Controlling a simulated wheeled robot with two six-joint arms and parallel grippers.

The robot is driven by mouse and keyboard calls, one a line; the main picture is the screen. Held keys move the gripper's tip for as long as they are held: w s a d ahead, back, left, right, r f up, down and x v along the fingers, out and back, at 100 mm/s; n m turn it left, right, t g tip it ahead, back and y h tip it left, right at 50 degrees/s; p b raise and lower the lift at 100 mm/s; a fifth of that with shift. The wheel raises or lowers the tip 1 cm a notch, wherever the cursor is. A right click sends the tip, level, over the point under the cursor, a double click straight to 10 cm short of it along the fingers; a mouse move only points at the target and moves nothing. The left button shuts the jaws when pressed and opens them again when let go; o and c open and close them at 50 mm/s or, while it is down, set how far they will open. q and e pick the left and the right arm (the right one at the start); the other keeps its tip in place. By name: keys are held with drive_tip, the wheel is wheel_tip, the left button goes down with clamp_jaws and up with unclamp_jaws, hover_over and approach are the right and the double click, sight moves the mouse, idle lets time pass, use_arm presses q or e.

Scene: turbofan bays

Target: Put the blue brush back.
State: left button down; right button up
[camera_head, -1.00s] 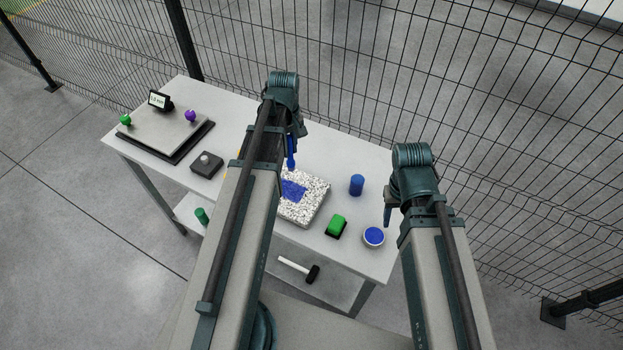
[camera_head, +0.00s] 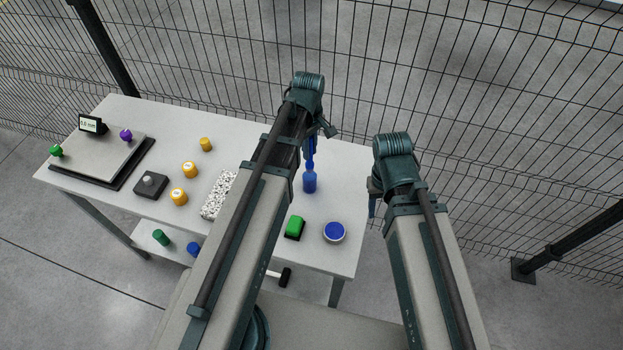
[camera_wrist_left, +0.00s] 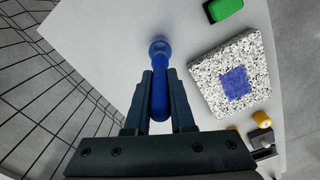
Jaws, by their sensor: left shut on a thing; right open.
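My left gripper (camera_head: 312,138) is shut on the blue brush (camera_head: 310,150), which points down; it also shows between the fingers in the left wrist view (camera_wrist_left: 160,98). A blue cylindrical holder (camera_head: 310,183) stands upright on the table directly below the brush, its round shape also beyond the fingers in the wrist view (camera_wrist_left: 159,47). The brush's lower end meets the holder's top in the head view; I cannot tell whether it is inside. My right gripper (camera_head: 374,190) is open and empty, right of the holder.
A speckled stone plate (camera_wrist_left: 205,75) bears a blue patch (camera_wrist_left: 235,82), partly hidden by my left arm in the head view. A green block (camera_head: 294,226) and a round tin of blue (camera_head: 335,231) stand near the front edge. Yellow pieces (camera_head: 190,169) stand left. Wire fence behind.

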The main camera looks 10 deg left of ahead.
sight(310, 169)
use_arm(q)
wheel_tip(310, 169, down, 10)
drive_tip(key=b, duration=0.9)
drive_tip(key=shift+r, duration=0.25)
drive_tip(key=c, duration=1.2)
unclamp_jaws()
drive_tip(key=shift+f, duration=0.2)
drive_tip(key=o, duration=0.4)
drive_tip(key=shift+o, duration=0.2)
drive_tip(key=shift+r, duration=0.1)
